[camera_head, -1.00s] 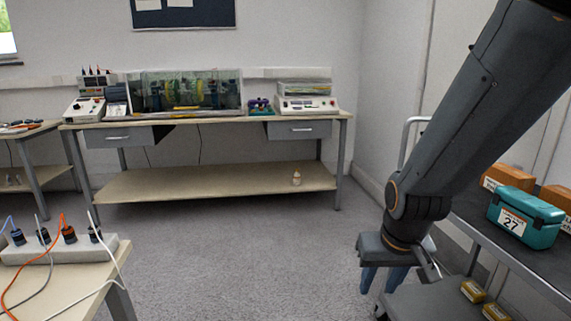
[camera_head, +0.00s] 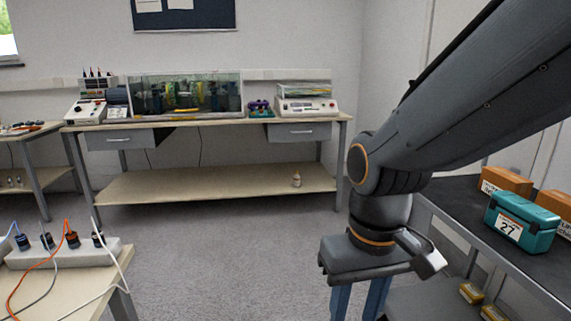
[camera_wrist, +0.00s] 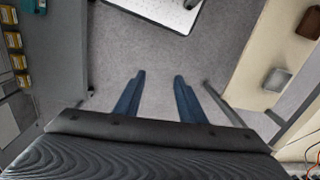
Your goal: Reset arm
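My gripper (camera_head: 358,300) hangs on my arm at the right of the head view, with its blue fingers pointing down and their tips cut off by the lower edge. In the wrist view my gripper (camera_wrist: 158,76) shows two blue fingers well apart, with only bare grey carpet between them. It is open and empty, and no object touches it.
A black-topped cart (camera_head: 462,207) at right bears a teal case (camera_head: 522,232) labelled 27 and orange boxes (camera_head: 506,181). A workbench (camera_head: 225,182) with instruments stands at the back wall. A power strip (camera_head: 68,252) with cables lies at lower left. The middle floor is clear.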

